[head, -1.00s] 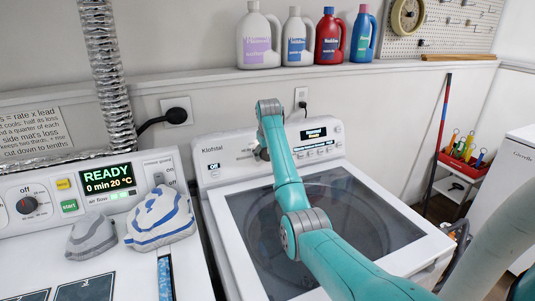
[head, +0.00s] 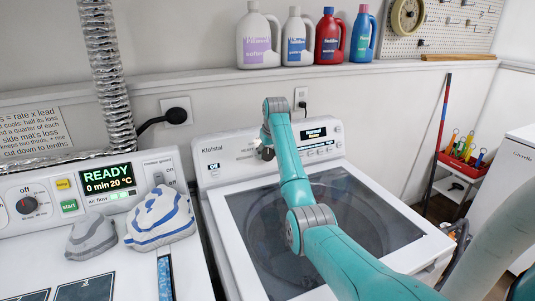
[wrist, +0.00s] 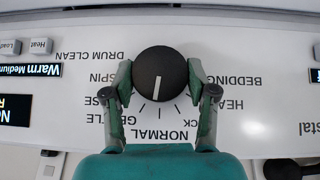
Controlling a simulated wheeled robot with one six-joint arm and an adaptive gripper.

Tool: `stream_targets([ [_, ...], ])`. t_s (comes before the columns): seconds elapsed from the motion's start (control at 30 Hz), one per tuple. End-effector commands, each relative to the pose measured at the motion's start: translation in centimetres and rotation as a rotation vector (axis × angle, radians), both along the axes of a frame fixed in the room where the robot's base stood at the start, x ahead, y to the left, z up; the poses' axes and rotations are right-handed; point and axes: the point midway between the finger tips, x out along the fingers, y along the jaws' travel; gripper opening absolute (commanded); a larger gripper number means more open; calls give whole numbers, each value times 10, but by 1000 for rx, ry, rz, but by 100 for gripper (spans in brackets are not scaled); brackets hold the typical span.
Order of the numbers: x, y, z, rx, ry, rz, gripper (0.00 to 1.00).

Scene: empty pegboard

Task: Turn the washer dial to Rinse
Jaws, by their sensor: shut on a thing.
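The washer dial (wrist: 152,68) is a round black knob with a white pointer line on the white control panel. In the wrist view the line points down toward the NORMAL label (wrist: 160,136). My gripper (wrist: 158,76) is shut on the dial, one finger on each side. A label between SPIN and GENTLE at the left is partly hidden by the left finger. In the head view the washer (head: 212,225) stands in the middle, and my arm hides most of the dial. Its display (head: 314,133) reads Normal.
The glass lid (head: 385,215) lies below my arm. A dryer panel (head: 150,165) with crumpled cloths (head: 160,217) is at the left. Several detergent bottles (head: 329,35) stand on the ledge behind. A red caddy (head: 458,165) is at the right.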

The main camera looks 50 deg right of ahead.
Motion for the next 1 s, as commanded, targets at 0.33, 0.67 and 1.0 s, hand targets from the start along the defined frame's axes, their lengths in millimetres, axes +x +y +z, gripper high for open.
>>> stream_targets([
  [0.33,-3,-4,0,251,-153,-98,22],
  [0.67,-5,-6,-2,494,-302,-191,22],
  [1.0,-5,-7,-3,667,-409,-255,22],
])
